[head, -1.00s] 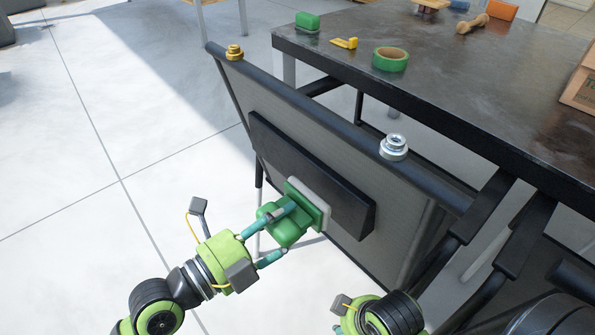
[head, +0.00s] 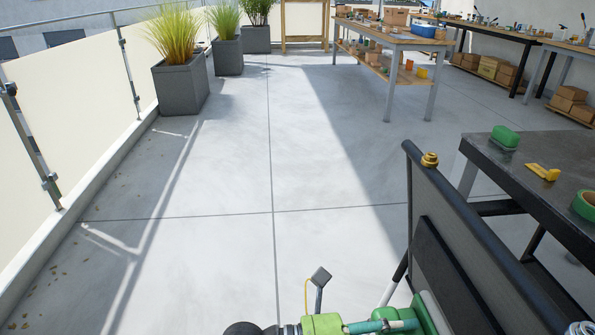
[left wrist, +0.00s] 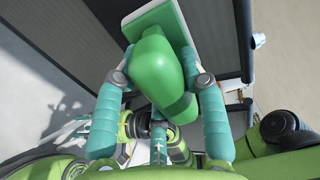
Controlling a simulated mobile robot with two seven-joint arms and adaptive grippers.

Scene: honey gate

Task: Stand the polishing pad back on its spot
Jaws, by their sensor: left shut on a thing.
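The polishing pad (head: 427,313) has a green handle and a pale face, and shows only partly at the bottom edge of the head view. Its green handle (left wrist: 160,65) fills the middle of the left wrist view. My left gripper (left wrist: 162,82) is shut on that handle, with a teal finger on each side. The pad's pale face is turned toward a dark slab (head: 450,280) on a grey framed panel (head: 470,232). I cannot tell whether they touch. My right gripper is not in view.
A dark table (head: 550,160) at right holds a green block (head: 505,137), a yellow tool (head: 542,172) and green tape (head: 586,203). Open floor lies left; planters (head: 180,88) and a workbench (head: 390,40) stand beyond.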

